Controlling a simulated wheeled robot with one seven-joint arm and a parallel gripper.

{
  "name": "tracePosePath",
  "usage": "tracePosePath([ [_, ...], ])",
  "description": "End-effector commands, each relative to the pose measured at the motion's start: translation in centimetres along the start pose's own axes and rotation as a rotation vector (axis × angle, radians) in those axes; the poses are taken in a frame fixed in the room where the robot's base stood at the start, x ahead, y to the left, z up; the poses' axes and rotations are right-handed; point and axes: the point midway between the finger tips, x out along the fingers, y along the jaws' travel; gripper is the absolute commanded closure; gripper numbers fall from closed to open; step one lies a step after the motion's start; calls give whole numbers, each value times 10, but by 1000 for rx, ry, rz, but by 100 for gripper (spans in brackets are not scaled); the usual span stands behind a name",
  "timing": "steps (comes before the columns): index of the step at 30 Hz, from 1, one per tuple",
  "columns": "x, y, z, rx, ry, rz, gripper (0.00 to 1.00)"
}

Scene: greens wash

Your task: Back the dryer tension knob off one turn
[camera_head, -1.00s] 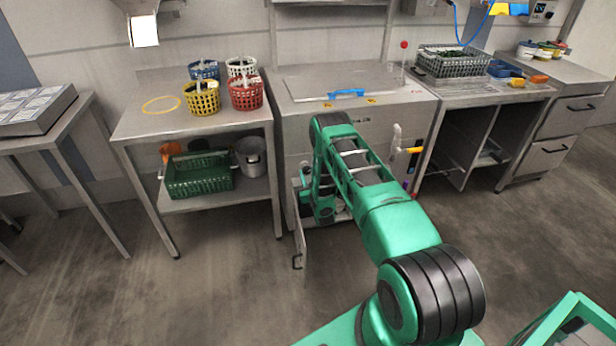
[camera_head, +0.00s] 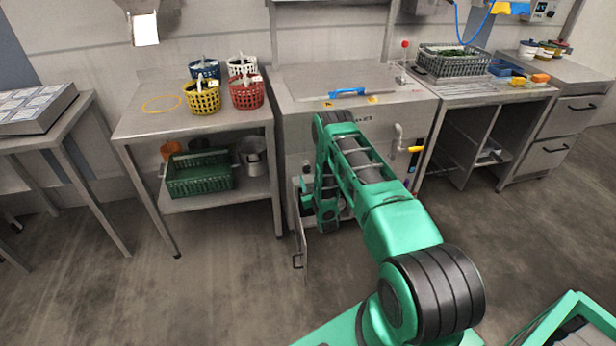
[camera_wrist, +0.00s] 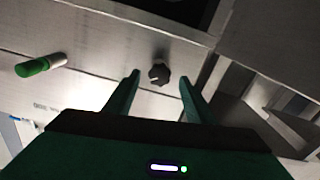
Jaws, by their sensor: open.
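In the wrist view a dark lobed knob (camera_wrist: 159,73) with a light mark on it stands on a pale panel. My gripper (camera_wrist: 158,80) is open, with one green finger on each side of the knob's line in the picture. The knob shows just beyond the fingertips, between them, and I cannot tell whether they touch it. In the head view my green arm reaches to the low open compartment of the steel dryer cabinet (camera_head: 290,150). The arm hides the knob and my gripper there.
The cabinet's small door (camera_head: 301,245) hangs open at the left of the compartment. A green-capped cylinder (camera_wrist: 40,65) shows left in the wrist view. A shelf table with a green crate (camera_head: 199,178) stands left.

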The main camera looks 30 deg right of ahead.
Motion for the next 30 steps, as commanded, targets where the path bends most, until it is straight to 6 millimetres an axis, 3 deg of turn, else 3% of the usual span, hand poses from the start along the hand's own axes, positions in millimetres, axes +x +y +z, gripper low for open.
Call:
tracePosePath([
  [6, -43, 0, 2, 1, -4, 0, 50],
  [12, -68, 0, 2, 0, -2, 0, 50],
  [26, -77, -1, 1, 0, 0, -1, 50],
  [30, -77, -13, 0, 0, 2, -15, 50],
])
